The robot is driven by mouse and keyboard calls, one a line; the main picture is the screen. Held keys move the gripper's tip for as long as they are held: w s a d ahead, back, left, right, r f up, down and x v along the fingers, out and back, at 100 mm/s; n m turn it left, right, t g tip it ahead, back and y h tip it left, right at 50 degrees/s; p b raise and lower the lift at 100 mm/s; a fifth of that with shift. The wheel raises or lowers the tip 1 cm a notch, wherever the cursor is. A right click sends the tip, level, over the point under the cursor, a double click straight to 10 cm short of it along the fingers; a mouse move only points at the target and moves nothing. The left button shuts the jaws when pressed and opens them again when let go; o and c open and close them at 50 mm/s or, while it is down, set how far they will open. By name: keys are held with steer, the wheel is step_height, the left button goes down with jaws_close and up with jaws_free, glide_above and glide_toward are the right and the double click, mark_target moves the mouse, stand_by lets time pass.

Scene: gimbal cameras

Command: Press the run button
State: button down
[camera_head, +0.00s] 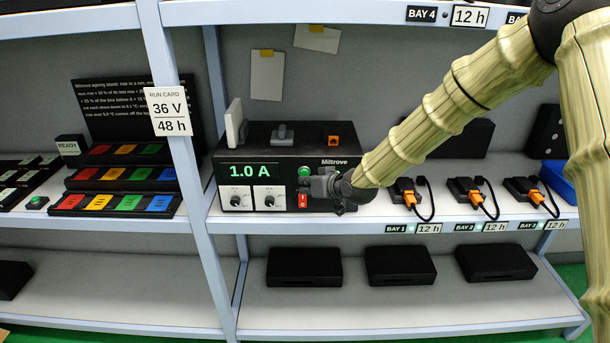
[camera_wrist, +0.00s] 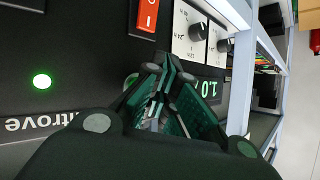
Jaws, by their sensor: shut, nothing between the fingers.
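The black Miltrove power unit (camera_head: 265,150) stands on the middle shelf, with a green display (camera_head: 250,170) reading 1.0 A. A round green button (camera_head: 305,171) is on its front above a red switch (camera_head: 303,201). My gripper (camera_head: 318,187) is shut and empty at the unit's front, just right of and below the green button. In the wrist view, my gripper (camera_wrist: 168,72) points at the panel, and a green round edge (camera_wrist: 131,80) shows beside the fingers, partly hidden. A lit green spot (camera_wrist: 42,82) is farther left. Whether the fingers touch the panel cannot be told.
Two white dial plates (camera_head: 252,198) are left of the switch. A shelf post (camera_head: 185,150) stands left of the unit. Orange-plugged bay cables (camera_head: 408,192) lie to the right. Several black boxes (camera_head: 305,267) are on the lower shelf.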

steer(key=s, duration=0.5)
stand_by(0.6)
stand_by(0.4)
steer(key=s+d+f+m+g+h, duration=0.1)
steer(key=s+d+f+g, duration=0.15)
steer(key=s+f, duration=0.6)
steer(key=s+d+f+m+g+h, duration=0.15)
steer(key=s+d+f, duration=0.35)
steer(key=f, duration=0.6)
steer(key=s+d+f+m+g+h, duration=0.1)
steer(key=s+d+f+h, duration=0.15)
steer(key=s+f, duration=0.6)
steer(key=s+d+f+g+h, duration=0.1)
steer(key=s+d+f, duration=0.2)
steer(key=s, duration=0.6)
steer(key=s+d+f+m+g+b, duration=0.1)
steer(key=s+d+f, duration=0.3)
steer(key=s, duration=0.5)
steer(key=s+d+f+g+h, duration=0.1)
steer(key=s+d+f, duration=0.3)
steer(key=s, duration=0.5)
steer(key=shift+s+d+m+g+h, duration=0.15)
steer(key=shift+d+m+g+h, duration=0.2)
steer(key=shift+d+g, duration=0.4)
steer(key=shift+a+f, duration=0.1)
steer(key=shift+a, duration=0.05)
